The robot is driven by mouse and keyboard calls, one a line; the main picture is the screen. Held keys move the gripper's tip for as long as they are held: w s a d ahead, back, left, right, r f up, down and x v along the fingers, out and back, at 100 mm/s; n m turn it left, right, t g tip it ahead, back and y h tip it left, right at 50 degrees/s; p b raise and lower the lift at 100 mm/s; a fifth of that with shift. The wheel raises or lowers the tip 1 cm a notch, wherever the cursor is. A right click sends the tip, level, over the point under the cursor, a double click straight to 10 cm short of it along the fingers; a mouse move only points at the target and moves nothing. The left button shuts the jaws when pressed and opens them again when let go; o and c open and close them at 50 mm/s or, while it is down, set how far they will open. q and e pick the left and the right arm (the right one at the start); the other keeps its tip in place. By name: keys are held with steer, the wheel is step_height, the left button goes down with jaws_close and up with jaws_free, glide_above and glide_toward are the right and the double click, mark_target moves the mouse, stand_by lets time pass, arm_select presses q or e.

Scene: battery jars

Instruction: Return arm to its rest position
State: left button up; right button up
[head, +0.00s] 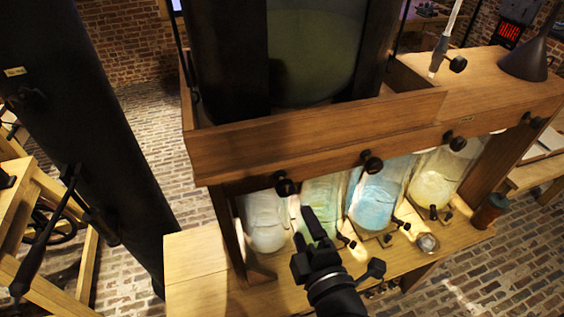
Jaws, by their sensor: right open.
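My right gripper (306,235) is black and comes up from the bottom middle of the head view. Its jaws are open and no object shows between them. It is in front of the wooden stand, over the lower shelf (205,262), and covers part of the view of the jars. Behind it are a whitish jar (266,225), a pale green jar (322,190), a blue jar (376,190) and a yellowish jar (436,178). I cannot tell if the gripper touches anything. My left gripper is not in view.
A wooden upper shelf (320,132) with black knobs (371,162) overhangs the jars. A small round dish (427,243) and a dark container (489,211) are on the right of the lower shelf. A thick black column (85,130) stands at left. Brick floor shows between.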

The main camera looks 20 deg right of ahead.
steer(key=s+d+f+m+g+h, duration=0.3)
steer(key=d+f+m+g, duration=0.3)
steer(key=m, duration=0.4)
steer(key=s+a+f+m+g+y, duration=0.2)
steer(key=s+a+m+g, duration=0.15)
steer(key=s+g, duration=0.4)
step_height(320, 180, down, 31)
steer(key=s+g+b, duration=0.2)
steer(key=s+b, duration=0.1)
steer(key=b, duration=1.1)
steer(key=s+d+f+b, duration=0.1)
steer(key=s+f+b, duration=0.3)
steer(key=f, duration=0.4)
steer(key=s+d+f+b, duration=0.1)
steer(key=s+f+b, duration=0.3)
steer(key=f, duration=0.4)
steer(key=s+d+f+g+b, duration=0.1)
steer(key=s+f+b, duration=0.3)
steer(key=s+f, duration=0.2)
step_height(320, 180, down, 2)
steer(key=shift+s+d+f, duration=0.15)
steer(key=shift+d+f, duration=0.1)
steer(key=shift+d, duration=0.05)
